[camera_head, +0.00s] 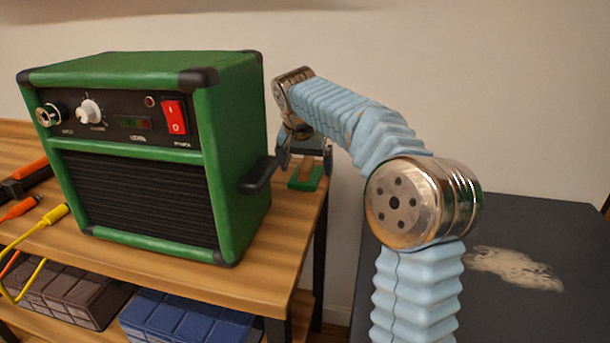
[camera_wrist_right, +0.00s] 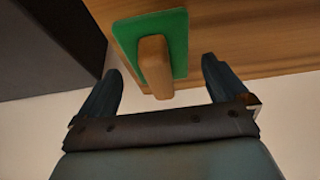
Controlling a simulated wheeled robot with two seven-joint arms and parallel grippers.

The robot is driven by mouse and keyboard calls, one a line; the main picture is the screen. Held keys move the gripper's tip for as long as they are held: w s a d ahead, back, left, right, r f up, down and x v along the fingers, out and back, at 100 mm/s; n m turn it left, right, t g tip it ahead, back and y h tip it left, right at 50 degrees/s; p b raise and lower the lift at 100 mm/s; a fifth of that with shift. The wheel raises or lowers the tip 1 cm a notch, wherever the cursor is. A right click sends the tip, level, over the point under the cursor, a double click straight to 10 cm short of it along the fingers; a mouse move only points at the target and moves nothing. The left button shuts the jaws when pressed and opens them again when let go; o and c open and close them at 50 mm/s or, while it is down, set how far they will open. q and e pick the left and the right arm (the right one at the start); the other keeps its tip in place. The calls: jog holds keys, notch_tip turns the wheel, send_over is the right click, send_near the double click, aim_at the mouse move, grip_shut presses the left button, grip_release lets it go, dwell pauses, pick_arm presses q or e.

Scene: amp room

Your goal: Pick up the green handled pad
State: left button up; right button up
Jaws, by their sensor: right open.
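The green handled pad (camera_head: 305,179) lies on the wooden table to the right of the green amp, near the table's right end. In the right wrist view the pad (camera_wrist_right: 179,31) is a green plate with a light wooden handle (camera_wrist_right: 155,64) pointing toward the gripper. My right gripper (camera_head: 307,164) is over the pad, with its arm coming from the right. In the wrist view the right gripper's two fingers (camera_wrist_right: 162,85) are open on either side of the handle, apart from it. My left gripper is not in view.
The green amp (camera_head: 150,160) stands left of the pad, its black side handle (camera_head: 259,176) sticking out close to my gripper. Cables (camera_head: 40,225) lie on the wooden table (camera_head: 250,275) at left. Storage boxes (camera_head: 185,318) sit below. A dark surface (camera_head: 500,240) is at right.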

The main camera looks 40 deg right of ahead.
jog(key=shift+w+d+f, duration=0.1)
jog(key=shift+f, duration=0.5)
jog(key=c, duration=1.1)
jog(key=shift+r, duration=0.1)
jog(key=shift+r, duration=0.7)
notch_tip(320, 180, up, 2)
jog(key=shift+r+p, duration=0.15)
jog(key=shift+p, duration=0.4)
jog(key=s+d+b, duration=0.1)
jog(key=s+d, duration=0.3)
jog(key=s, duration=0.4)
jog(key=s+d+b, duration=0.1)
jog(key=s+d, duration=0.3)
jog(key=s, duration=0.4)
jog(key=shift+d+b, duration=0.15)
jog(key=shift+b, duration=0.15)
